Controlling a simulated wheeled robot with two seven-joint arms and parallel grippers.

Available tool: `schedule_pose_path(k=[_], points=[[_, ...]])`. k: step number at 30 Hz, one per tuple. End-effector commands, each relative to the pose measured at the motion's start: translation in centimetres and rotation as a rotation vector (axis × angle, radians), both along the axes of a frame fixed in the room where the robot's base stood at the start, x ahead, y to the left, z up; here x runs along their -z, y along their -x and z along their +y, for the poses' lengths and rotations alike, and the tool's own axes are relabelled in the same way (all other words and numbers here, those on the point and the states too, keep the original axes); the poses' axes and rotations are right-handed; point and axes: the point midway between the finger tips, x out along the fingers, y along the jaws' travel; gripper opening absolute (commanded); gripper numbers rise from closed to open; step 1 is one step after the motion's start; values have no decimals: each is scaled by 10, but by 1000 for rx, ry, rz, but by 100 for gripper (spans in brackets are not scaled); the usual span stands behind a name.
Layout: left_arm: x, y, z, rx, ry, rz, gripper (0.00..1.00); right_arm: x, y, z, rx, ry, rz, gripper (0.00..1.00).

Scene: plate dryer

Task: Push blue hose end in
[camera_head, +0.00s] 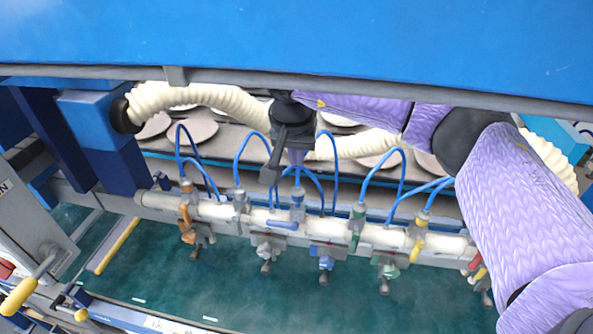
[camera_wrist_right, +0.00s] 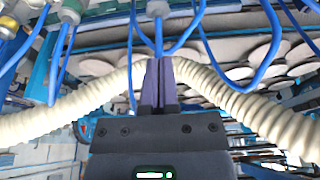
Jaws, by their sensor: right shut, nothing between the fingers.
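Several thin blue hoses (camera_head: 365,180) arch up from fittings on a white pipe (camera_head: 325,224). In the right wrist view the shut fingers (camera_wrist_right: 160,66) are in front of a blue hose (camera_wrist_right: 158,36) that runs up to a grey fitting (camera_wrist_right: 157,8). I cannot tell whether the fingertips touch it. Which hose end is loose is not clear. My left gripper is not in view.
A thick cream corrugated hose (camera_head: 205,95) runs behind the pipe. Round pale plates (camera_head: 190,131) lie behind it. A blue beam (camera_head: 300,45) crosses above. Valves with coloured handles (camera_head: 355,225) line the pipe. A dark green surface (camera_head: 250,290) lies clear below.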

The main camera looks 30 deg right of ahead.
Motion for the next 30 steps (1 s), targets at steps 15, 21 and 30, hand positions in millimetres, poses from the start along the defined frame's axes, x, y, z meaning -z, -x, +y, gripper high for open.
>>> schedule_pose_path(k=[15,21,30], points=[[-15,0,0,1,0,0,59,54,-3,-2,-2,-2,0,0],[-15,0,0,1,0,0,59,54,-3,-2,-2,-2,0,0],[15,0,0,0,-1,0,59,86,-3,-2,-1,-1,0,0]])
